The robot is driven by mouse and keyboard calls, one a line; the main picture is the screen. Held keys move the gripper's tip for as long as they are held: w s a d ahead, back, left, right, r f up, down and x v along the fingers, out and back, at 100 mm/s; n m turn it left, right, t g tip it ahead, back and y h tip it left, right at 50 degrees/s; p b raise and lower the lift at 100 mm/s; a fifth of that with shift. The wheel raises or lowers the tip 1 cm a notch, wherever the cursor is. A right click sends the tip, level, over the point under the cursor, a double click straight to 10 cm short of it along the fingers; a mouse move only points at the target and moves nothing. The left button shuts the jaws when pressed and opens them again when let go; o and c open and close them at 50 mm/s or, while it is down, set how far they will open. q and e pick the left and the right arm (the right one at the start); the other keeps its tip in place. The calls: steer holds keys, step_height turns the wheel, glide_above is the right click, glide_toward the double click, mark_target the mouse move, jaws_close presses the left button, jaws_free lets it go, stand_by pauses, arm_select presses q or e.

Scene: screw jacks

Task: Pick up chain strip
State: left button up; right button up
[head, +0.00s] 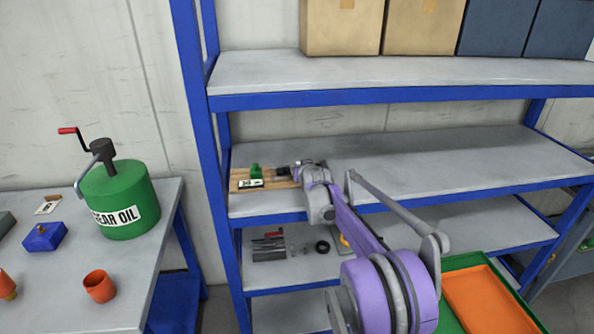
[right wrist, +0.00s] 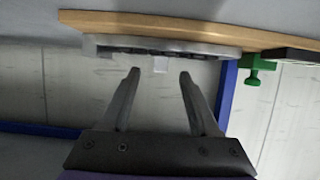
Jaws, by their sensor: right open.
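The chain strip (right wrist: 165,46) appears to be the long grey part lying along the wooden board (right wrist: 200,24) in the right wrist view, where the scene looks upside down. In the head view my right gripper (head: 284,169) is over the board (head: 236,178) on the middle shelf and hides most of the strip. My left gripper is out of view.
A green clamp-like part (head: 256,171) and a label card (head: 250,184) are on the board's left part. The shelf (head: 430,160) is clear to the right. An upper shelf (head: 400,72) lies above, with a blue post (head: 196,110) at left.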

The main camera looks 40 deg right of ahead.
mark_target(299, 164)
steer(key=p+x, duration=0.1)
steer(key=x, duration=0.4)
steer(key=shift+w+d, duration=0.15)
steer(key=shift+w, duration=0.2)
steer(key=shift+s+r, duration=0.1)
steer(key=shift+c, duration=0.4)
jaws_close()
stand_by(0.7)
